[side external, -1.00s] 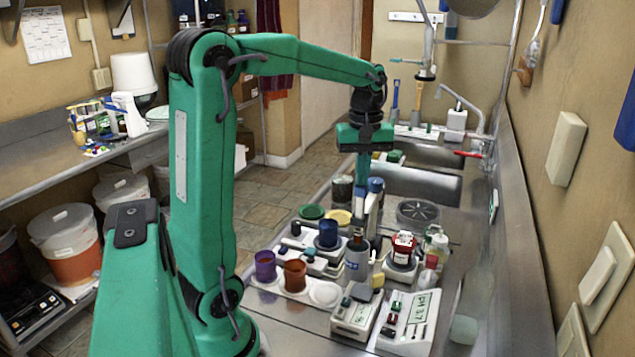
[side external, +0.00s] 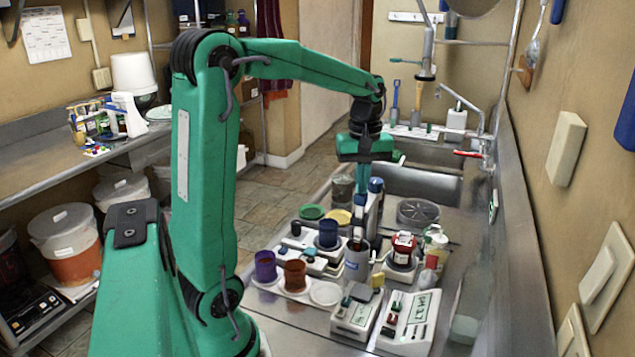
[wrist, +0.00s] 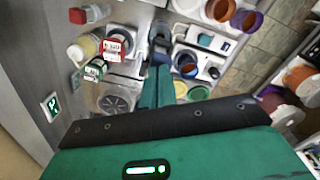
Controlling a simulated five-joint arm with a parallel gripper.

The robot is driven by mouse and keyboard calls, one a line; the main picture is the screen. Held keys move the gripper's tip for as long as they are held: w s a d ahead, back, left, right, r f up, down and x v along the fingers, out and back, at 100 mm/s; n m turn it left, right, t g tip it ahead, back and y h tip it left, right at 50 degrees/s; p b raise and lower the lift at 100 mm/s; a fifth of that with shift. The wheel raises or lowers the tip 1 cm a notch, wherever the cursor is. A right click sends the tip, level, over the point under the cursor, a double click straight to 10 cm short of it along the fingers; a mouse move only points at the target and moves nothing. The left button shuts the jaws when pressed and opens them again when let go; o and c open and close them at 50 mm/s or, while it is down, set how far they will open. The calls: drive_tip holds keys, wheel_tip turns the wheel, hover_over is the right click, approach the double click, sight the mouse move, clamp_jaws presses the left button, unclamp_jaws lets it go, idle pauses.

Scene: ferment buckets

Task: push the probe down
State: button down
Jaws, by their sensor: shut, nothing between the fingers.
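My gripper (side external: 362,232) hangs fingers down, shut and empty, above the sink-side counter. Its tips are just above or at a dark probe top (side external: 357,243) that stands in a grey cylindrical cup (side external: 356,265). I cannot tell whether the tips touch it. In the wrist view my gripper (wrist: 157,70) points at the grey cup (wrist: 160,38), and the fingers partly hide what lies under them. A white meter with a pH display (side external: 408,318) stands in front and to the right of the cup.
A purple cup (side external: 265,265) and a brown cup (side external: 294,275) stand left of the grey cup. A blue cup (side external: 327,235) stands behind it, and a red-labelled jar (side external: 403,247) to its right. A second white device (side external: 356,312) is close in front. The space is crowded.

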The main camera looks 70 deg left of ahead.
drive_tip(key=shift+f, duration=1.3)
drive_tip(key=shift+r, duration=2.55)
drive_tip(key=shift+d, duration=0.1)
drive_tip(key=shift+s+d+r+m, duration=0.1)
drive_tip(key=shift+s+d+m, duration=0.1)
drive_tip(key=shift+d+m, duration=0.15)
drive_tip(key=s+d+f+m+t, duration=0.1)
drive_tip(key=s+d+m+t, duration=0.4)
drive_tip(key=s+d+m, duration=0.7)
drive_tip(key=d+m, duration=0.2)
drive_tip(key=d, duration=0.1)
drive_tip(key=shift+f+t, duration=0.3)
drive_tip(key=shift+f, duration=0.1)
drive_tip(key=shift+w+a, duration=0.1)
drive_tip(key=shift+a, duration=0.1)
